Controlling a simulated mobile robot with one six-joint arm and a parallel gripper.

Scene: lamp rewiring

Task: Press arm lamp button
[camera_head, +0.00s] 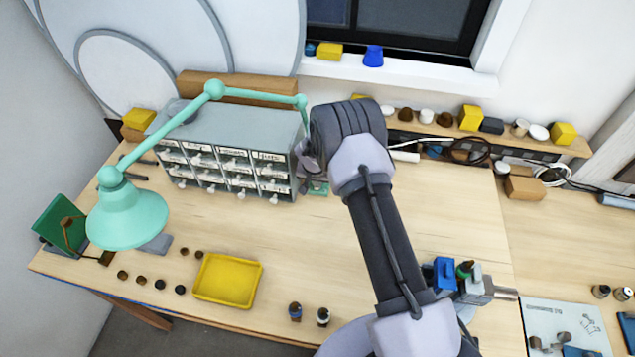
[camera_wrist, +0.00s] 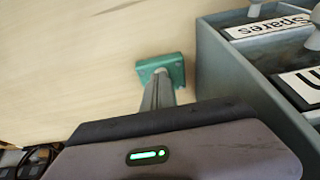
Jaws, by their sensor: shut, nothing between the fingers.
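The mint-green arm lamp (camera_head: 127,216) reaches over the left of the workbench, its arm running above the drawer cabinet. Its green base (camera_head: 318,188) stands on the bench beside the cabinet's right end and is partly hidden by my arm in the head view. In the wrist view the green base (camera_wrist: 174,66) lies straight ahead of my gripper (camera_wrist: 160,77). The shut, empty fingers overlap the base in the picture; I cannot tell whether they touch it. The button itself cannot be made out behind the fingers.
The grey drawer cabinet (camera_head: 232,171) stands close to the gripper, its labelled drawers at the right in the wrist view. A shelf (camera_head: 585,147) with small items runs along the wall. A yellow tray (camera_head: 228,281) sits at the front. The middle of the bench is clear.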

